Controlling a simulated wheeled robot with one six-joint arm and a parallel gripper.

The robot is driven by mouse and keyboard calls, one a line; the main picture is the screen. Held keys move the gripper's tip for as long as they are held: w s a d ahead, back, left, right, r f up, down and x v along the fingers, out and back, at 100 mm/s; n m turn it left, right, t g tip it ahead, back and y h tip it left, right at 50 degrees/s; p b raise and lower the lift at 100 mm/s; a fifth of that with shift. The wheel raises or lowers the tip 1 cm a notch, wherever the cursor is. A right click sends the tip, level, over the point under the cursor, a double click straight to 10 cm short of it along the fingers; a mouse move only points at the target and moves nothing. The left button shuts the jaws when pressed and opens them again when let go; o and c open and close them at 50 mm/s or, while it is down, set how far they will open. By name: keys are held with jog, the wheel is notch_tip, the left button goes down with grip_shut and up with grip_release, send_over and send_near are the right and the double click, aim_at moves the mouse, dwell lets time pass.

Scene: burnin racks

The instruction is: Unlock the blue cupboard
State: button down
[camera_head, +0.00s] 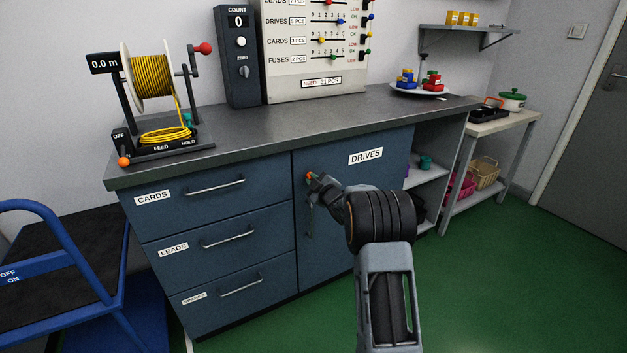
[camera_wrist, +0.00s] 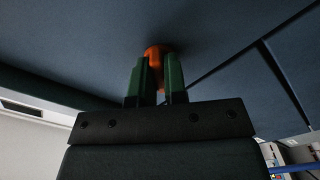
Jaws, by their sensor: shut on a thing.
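The blue cupboard door (camera_head: 375,171) carries the label DRIVES and is closed flush with the counter front. A small orange key or knob (camera_wrist: 155,50) sits on the blue panel, near the door's upper left edge. My gripper (camera_head: 313,179) reaches the door there, and its two green fingers (camera_wrist: 157,75) are shut on the orange piece. The fingers hide part of the orange piece, so how far it is turned cannot be told. A vertical handle (camera_head: 309,222) shows on the door just below my gripper.
Blue drawers (camera_head: 215,211) with bar handles stand left of the door. Open shelves (camera_head: 428,172) are to the right. The countertop (camera_head: 250,133) above bears a yellow wire spool (camera_head: 151,78) and a count panel (camera_head: 238,55). A blue step cart (camera_head: 65,265) stands at left. The green floor (camera_head: 500,280) at right is clear.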

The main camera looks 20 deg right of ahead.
jog(key=m+p, duration=0.1)
jog(key=m, duration=0.4)
jog(key=shift+r+m+p, duration=0.15)
jog(key=shift+m+p, duration=0.15)
jog(key=shift+p, duration=0.1)
jog(key=shift+m+p, duration=0.75)
jog(key=shift+m, duration=1.25)
jog(key=c, duration=1.2)
grip_release()
jog(key=shift+o, duration=0.2)
jog(key=s+d+p, duration=0.1)
jog(key=s, duration=1.2)
jog(key=shift+s+d+p, duration=0.25)
jog(key=shift+s+p, duration=0.05)
jog(key=shift+s, duration=0.05)
